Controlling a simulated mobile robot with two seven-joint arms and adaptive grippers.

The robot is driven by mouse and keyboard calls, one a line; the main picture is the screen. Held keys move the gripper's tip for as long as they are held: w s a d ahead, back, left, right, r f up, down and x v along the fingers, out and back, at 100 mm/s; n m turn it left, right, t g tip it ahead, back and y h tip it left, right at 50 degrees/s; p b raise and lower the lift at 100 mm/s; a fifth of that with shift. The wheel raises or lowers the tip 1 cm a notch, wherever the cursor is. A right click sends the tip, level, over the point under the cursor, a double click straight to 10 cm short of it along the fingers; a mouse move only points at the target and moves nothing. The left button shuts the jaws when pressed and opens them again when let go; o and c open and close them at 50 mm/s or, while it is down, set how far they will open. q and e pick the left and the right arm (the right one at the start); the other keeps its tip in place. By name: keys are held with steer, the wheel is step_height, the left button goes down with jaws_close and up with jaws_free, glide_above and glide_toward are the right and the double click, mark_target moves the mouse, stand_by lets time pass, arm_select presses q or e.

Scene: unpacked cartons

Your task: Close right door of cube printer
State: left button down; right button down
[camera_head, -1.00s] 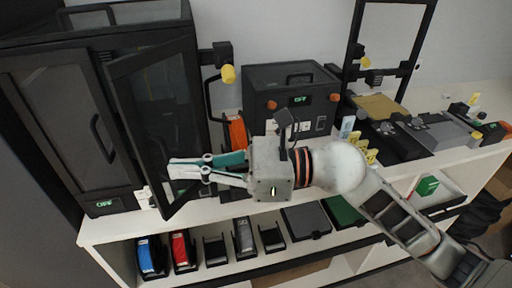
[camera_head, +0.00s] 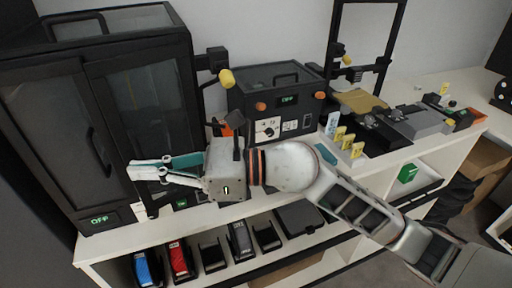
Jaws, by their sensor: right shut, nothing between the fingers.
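The cube printer (camera_head: 107,222) is a tall black cabinet at the left of the white bench, with a green OFF display at its lower left. Its left door (camera_head: 50,135) has a dark panel and a curved handle and lies flat in the front. Its right door (camera_head: 150,108) now lies about flush with the front; a small remaining gap cannot be told. My right gripper (camera_head: 135,172) is shut and empty, its fingers in front of the lower part of the right door. Whether they touch it is unclear. My left gripper is not in view.
A smaller black printer (camera_head: 278,92) with orange knobs stands right of the cabinet. An open-frame printer (camera_head: 372,100) is farther right. Spools and boxes fill the shelf (camera_head: 240,262) below. My right arm crosses above the bench front.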

steer(key=shift+w+a, duration=0.8)
steer(key=shift+a, duration=0.3)
